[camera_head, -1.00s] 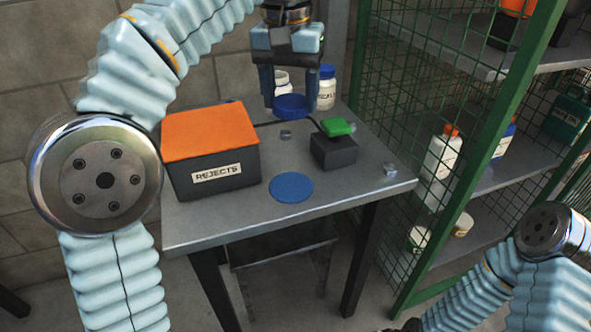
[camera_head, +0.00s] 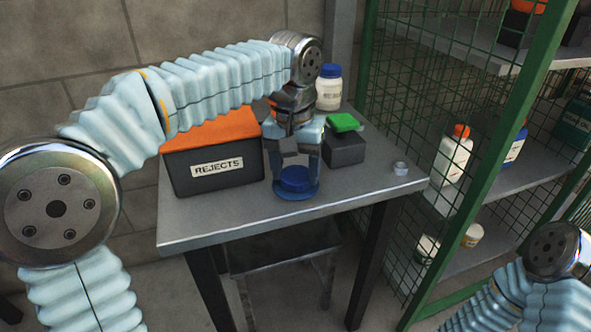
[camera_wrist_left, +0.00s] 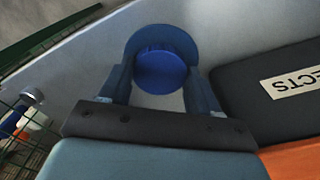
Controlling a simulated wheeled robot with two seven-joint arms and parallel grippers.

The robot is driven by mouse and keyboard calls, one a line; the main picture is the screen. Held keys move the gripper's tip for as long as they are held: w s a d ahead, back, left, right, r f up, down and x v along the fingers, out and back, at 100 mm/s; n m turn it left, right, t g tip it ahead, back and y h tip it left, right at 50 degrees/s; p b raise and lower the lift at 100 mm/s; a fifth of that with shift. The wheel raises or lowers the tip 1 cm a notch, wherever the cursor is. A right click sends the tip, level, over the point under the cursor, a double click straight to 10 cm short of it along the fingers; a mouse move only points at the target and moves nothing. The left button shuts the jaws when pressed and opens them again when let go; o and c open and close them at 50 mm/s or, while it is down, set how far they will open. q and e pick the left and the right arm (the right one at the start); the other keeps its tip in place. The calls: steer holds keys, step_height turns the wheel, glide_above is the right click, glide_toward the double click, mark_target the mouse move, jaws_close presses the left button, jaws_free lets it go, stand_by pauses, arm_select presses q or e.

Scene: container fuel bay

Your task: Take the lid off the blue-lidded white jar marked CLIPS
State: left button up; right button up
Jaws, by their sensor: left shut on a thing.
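My left gripper (camera_head: 296,178) is shut on a blue lid (camera_head: 297,180) and points down at the table's front half. The lid is over a round blue mat (camera_head: 283,192); I cannot tell whether it touches. The wrist view shows the lid (camera_wrist_left: 162,68) between the fingers of my left gripper (camera_wrist_left: 160,75), with the mat's rim (camera_wrist_left: 165,30) around it. The open white jar at the back is hidden behind my left arm. Another white jar (camera_head: 328,92) stands there with its blue lid on; its label is too small to read surely. My right gripper is out of view.
A black box marked REJECTS (camera_head: 212,168) with an orange top stands left of the gripper. A dark block with a green top (camera_head: 343,122) is close on the right. A green mesh shelf (camera_head: 430,130) borders the table's right side.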

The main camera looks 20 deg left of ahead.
arm_select(q)
steer(key=shift+f, duration=0.1)
steer(key=o, duration=0.9)
